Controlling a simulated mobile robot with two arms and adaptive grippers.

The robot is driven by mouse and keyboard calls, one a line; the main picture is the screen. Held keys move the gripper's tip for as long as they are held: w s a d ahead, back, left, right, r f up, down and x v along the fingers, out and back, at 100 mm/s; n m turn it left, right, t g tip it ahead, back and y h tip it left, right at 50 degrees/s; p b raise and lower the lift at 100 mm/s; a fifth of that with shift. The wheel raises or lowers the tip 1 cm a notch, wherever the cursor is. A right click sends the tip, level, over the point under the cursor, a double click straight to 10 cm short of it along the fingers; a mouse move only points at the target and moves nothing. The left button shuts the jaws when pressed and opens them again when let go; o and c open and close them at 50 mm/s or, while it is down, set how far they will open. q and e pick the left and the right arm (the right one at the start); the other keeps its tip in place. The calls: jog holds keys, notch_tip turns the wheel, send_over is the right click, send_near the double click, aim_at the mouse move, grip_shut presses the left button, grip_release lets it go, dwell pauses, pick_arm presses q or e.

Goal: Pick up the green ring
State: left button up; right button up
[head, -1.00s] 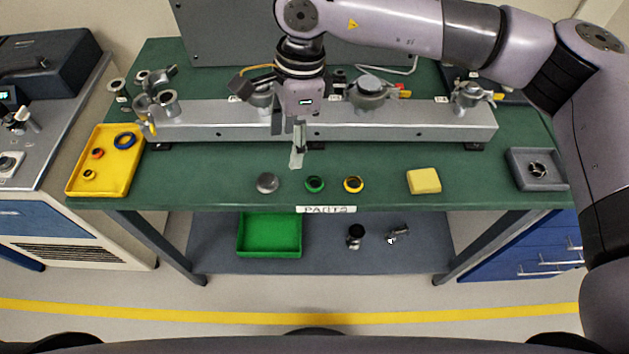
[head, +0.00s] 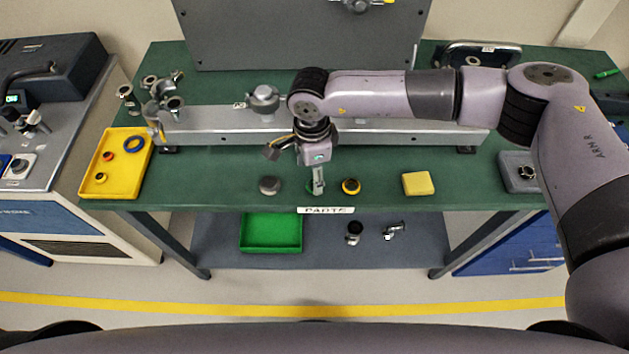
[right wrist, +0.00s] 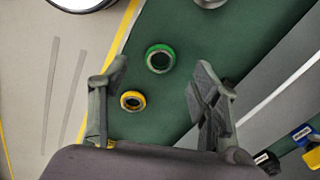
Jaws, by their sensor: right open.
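The green ring (right wrist: 149,58) lies flat on the green bench top. In the right wrist view it shows whole, just beyond the gap between my fingertips. In the head view only a sliver of the green ring (head: 308,187) shows, as my right gripper (head: 318,190) covers the rest. My right gripper, also in the right wrist view (right wrist: 162,75), is open and empty, with its fingers pointing down over the ring. I cannot tell its exact height above the bench. My left gripper is not in view.
A yellow ring (head: 351,192) lies close right of the green one, a grey round part (head: 269,186) close left. A yellow block (head: 418,184) lies farther right. A metal rail (head: 220,124) runs behind. A yellow tray (head: 121,183) stands at the left end.

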jog(key=f, duration=0.1)
jog(key=f+p, duration=0.2)
jog(key=shift+w+d+f, duration=0.15)
jog(key=shift+d+f, duration=0.1)
jog(key=shift+f, duration=0.55)
jog(key=shift+c, duration=0.4)
jog(key=c, duration=0.8)
